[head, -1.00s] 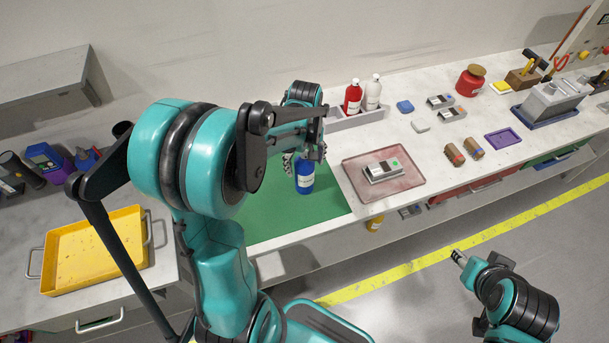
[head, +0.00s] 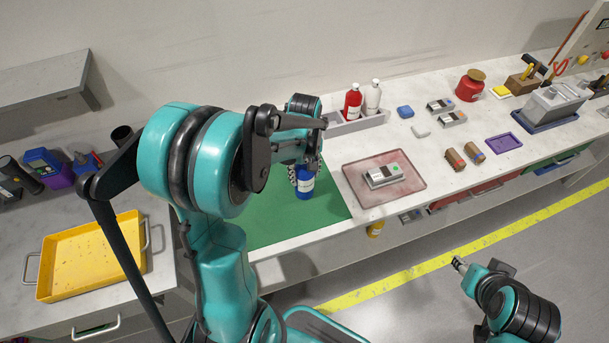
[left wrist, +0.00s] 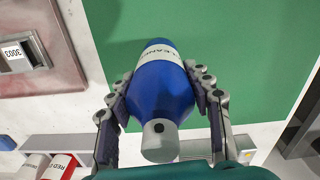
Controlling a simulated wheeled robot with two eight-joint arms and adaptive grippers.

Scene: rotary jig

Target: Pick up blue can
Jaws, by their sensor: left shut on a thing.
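The blue can (head: 305,184) has a white label and is over the green mat (head: 270,222). In the left wrist view the blue can (left wrist: 160,88) fills the middle, with its grey cap toward the camera. My left gripper (head: 304,168) is shut on it, with one finger on each side; the gripper also shows in the left wrist view (left wrist: 162,95). I cannot tell whether the can's base touches the mat. My right gripper (head: 459,264) is away from the bench, over the floor; its fingers are too small to read.
A red tray (head: 414,190) with a grey device (head: 383,176) lies right of the mat. A grey bin (head: 337,128) with a red bottle (head: 353,101) and a white bottle (head: 373,97) stands behind. A yellow tray (head: 50,293) sits at left.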

